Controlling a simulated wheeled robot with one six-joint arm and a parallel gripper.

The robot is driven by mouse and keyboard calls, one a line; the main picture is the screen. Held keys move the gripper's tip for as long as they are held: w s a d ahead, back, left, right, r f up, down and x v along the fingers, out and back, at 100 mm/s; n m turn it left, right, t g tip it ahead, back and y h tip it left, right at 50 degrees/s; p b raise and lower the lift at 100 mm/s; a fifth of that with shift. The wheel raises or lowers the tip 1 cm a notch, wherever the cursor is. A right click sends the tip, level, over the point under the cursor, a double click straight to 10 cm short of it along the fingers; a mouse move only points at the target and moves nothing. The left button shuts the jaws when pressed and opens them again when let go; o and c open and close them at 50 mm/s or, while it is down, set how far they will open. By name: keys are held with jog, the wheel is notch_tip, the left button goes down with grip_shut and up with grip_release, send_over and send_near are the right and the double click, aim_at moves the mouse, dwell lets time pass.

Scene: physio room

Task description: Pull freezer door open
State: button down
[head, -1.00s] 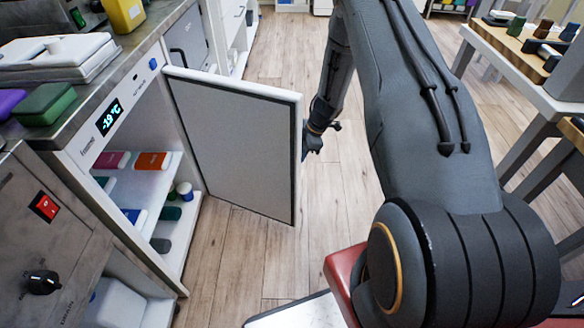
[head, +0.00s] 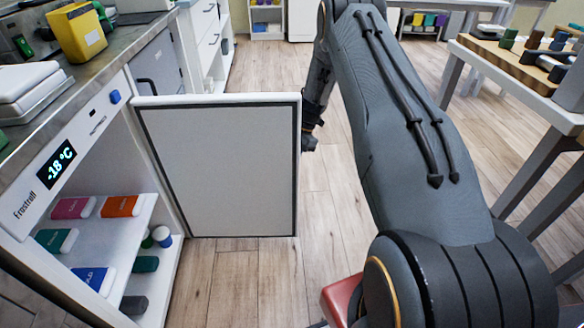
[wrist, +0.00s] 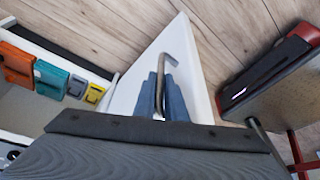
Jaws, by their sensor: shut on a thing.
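The freezer door (head: 220,165) stands wide open in the head view, its grey-white inner panel facing me. The freezer (head: 85,145) is a white under-counter unit at the left, with a display reading -18 °C. In the wrist view, the door (wrist: 203,75) shows as a white slab with a bent metal handle (wrist: 165,45). My gripper (wrist: 155,95) is shut on the handle, its blue-grey fingers either side of the bar. In the head view my gripper (head: 309,142) is at the door's free edge, partly hidden behind it.
Coloured packs (head: 122,206) and small tubs (head: 162,237) sit on the freezer's shelves. A counter (head: 120,50) runs above it, with a yellow container (head: 75,32). A table (head: 510,75) stands at the right.

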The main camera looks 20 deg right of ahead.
jog(key=shift+a, duration=0.35)
jog(key=c, duration=1.8)
grip_release()
jog(key=shift+a, duration=0.15)
jog(key=shift+d, duration=0.2)
jog(key=shift+d, duration=0.15)
jog(key=shift+d+r, duration=0.1)
jog(key=v, duration=0.7)
jog(key=shift+r+p, duration=0.25)
jog(key=shift+p, duration=0.15)
